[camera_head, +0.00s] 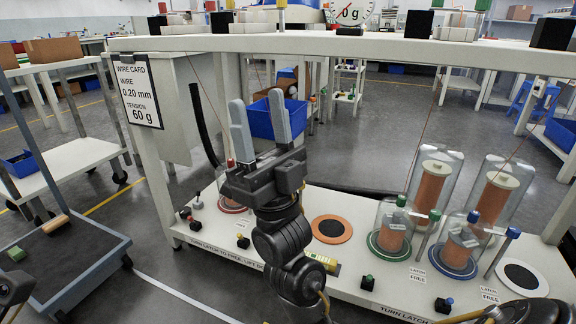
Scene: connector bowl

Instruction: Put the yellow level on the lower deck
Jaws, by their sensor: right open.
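The yellow level (326,263) appears to lie on the lower deck (345,284), near its front edge. My right forearm hides its left part. My right gripper (259,126) points up, with its two grey fingers spread apart and nothing between them. It is above and to the left of the level in the picture, apart from it. My left gripper is not in view; only a dark part shows at the lower left edge.
An orange disc with a black centre (332,229) lies on the deck behind the level. Glass domes over copper spools (433,186) stand to the right. The upper deck (400,48) spans above. A dark cart (62,262) stands at left.

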